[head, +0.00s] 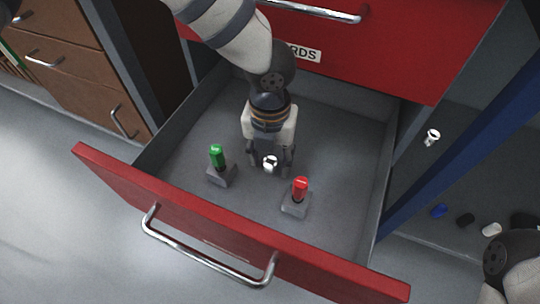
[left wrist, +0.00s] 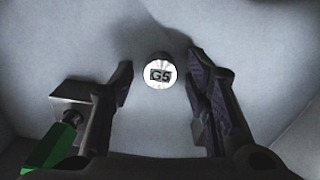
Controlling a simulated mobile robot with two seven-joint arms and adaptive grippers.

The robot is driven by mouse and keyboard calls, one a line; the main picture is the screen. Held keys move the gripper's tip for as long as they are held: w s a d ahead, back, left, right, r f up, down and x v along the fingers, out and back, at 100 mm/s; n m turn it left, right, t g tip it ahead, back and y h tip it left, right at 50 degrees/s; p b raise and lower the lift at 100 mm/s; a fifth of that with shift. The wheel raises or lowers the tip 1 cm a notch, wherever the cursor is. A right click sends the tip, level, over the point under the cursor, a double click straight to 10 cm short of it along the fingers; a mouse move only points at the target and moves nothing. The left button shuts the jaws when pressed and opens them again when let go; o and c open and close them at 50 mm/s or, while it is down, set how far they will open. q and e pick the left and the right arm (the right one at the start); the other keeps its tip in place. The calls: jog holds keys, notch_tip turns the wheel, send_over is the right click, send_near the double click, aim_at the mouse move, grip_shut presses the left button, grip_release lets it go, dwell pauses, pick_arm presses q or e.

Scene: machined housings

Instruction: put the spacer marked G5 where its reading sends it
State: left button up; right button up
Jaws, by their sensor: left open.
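The spacer marked G5 (left wrist: 160,75) shows in the left wrist view as a small round white top with a dark label, between my fingers with space on both sides. In the head view the small white piece (head: 270,163) is inside the open drawer. My left gripper (head: 271,170) points down into the drawer around it, open and not touching it as far as I can see. In the drawer, a green-topped piece on a grey block (head: 217,157) stands to the left, and a red-topped piece on a grey block (head: 300,190) to the right.
The red-fronted drawer (head: 230,222) is pulled open, with grey walls around my gripper. A closed red drawer front (head: 420,50) is above.

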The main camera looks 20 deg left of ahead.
aim_at(270, 161)
pick_arm(q)
notch_tip(270, 161, up, 12)
jog(key=p, duration=0.3)
jog(key=shift+p, duration=0.4)
